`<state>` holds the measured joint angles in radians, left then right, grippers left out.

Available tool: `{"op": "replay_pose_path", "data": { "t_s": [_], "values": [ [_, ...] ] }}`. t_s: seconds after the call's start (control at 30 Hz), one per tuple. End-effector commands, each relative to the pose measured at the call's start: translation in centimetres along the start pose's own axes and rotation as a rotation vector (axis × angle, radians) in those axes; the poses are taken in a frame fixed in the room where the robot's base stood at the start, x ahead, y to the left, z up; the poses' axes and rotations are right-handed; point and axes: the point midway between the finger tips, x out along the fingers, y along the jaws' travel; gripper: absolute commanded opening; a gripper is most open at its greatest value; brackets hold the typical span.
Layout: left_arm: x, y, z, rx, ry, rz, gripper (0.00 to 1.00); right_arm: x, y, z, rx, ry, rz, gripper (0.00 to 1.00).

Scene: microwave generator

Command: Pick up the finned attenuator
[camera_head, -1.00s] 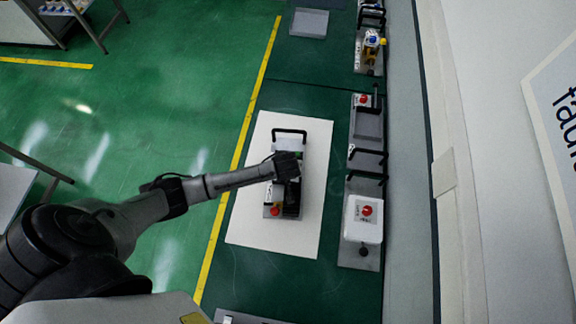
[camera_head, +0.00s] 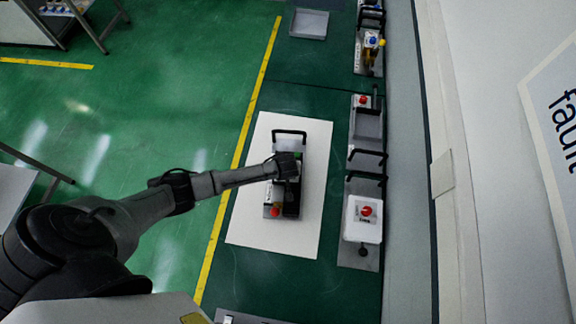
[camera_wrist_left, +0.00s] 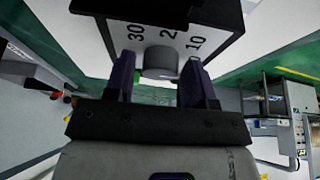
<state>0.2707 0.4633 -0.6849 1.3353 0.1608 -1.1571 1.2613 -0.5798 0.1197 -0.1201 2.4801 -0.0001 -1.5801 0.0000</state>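In the wrist view, a dark box with a pale face marked 30, 2 and 10 and a round grey knob (camera_wrist_left: 160,62) fills the top; I take it to be the finned attenuator (camera_wrist_left: 186,33), but no fins are clear. My left gripper (camera_wrist_left: 158,66) has its two dark fingers apart, one on each side of the knob, with gaps showing. I cannot tell if they touch the box. In the head view my left gripper (camera_head: 288,172) is over a unit with a black block (camera_head: 291,209), partly hiding it. My right gripper is not in view.
The unit has a black handle (camera_head: 289,132) and a red button (camera_head: 275,211), and sits on a white board (camera_head: 262,243). To its right stand a white box with a red knob (camera_head: 363,218) and a grey tray (camera_head: 368,124). A wall runs along the right.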

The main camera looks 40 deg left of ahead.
Motion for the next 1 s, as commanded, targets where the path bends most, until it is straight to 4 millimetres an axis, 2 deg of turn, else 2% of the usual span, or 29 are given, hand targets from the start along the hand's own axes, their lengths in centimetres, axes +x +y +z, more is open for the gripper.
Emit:
{"op": "replay_pose_path", "data": {
  "t_s": [0.07,0.5,1.0],
  "values": [
    [-0.01,-0.01,0.00,0.000,0.000,0.000,0.42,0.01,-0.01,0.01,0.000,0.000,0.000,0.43],
    [-0.01,-0.03,-0.01,0.000,0.000,0.000,0.00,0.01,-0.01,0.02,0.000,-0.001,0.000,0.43],
    [-0.10,0.05,-0.15,-0.001,0.002,0.001,0.00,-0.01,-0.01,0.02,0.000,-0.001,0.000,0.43]
  ]
}}
